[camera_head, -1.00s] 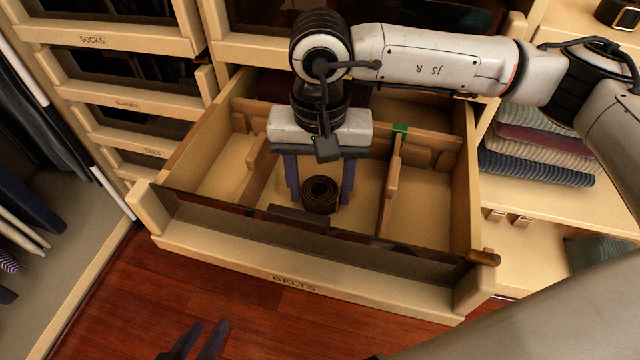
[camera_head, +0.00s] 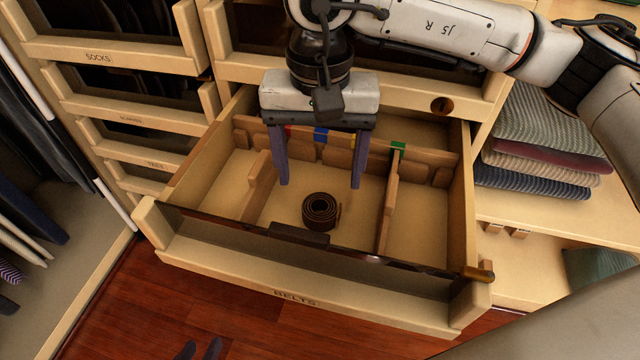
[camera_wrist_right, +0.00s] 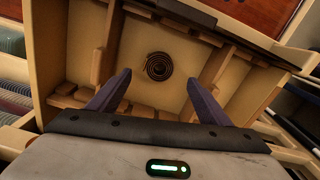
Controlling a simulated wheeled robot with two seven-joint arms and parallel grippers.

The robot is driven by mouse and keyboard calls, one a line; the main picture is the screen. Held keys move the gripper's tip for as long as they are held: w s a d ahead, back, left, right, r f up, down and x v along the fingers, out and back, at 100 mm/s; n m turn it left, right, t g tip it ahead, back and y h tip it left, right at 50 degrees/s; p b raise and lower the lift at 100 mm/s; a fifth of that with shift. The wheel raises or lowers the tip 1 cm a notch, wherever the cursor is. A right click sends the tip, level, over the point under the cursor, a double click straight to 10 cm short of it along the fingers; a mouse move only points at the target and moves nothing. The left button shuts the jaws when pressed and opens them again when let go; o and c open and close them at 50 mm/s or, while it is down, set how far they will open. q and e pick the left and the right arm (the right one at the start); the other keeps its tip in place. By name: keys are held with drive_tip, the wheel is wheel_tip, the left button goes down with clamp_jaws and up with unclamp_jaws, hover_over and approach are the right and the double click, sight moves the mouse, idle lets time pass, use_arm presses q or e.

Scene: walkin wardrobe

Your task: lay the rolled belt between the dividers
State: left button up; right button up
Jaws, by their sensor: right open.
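The rolled belt (camera_head: 321,210), a dark brown coil, lies on the floor of the open drawer marked BELTS (camera_head: 330,304). It sits in the middle compartment, between the left divider (camera_head: 258,187) and the right divider (camera_head: 390,205), touching neither. It also shows in the right wrist view (camera_wrist_right: 159,66). My right gripper (camera_head: 321,184) is open and empty above the drawer, its two fingers apart and behind and above the belt. My left gripper (camera_head: 200,350) shows only its fingertips at the bottom edge, apart, below the drawer front.
Coloured marks, with a green one (camera_head: 398,146), line the rail at the drawer's back. A stack of folded clothes (camera_head: 540,150) lies on the shelf to the right. Closed drawers (camera_head: 130,105) stand at left. The wooden floor (camera_head: 130,310) in front is clear.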

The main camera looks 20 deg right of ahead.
drive_tip(key=shift+r, duration=1.8)
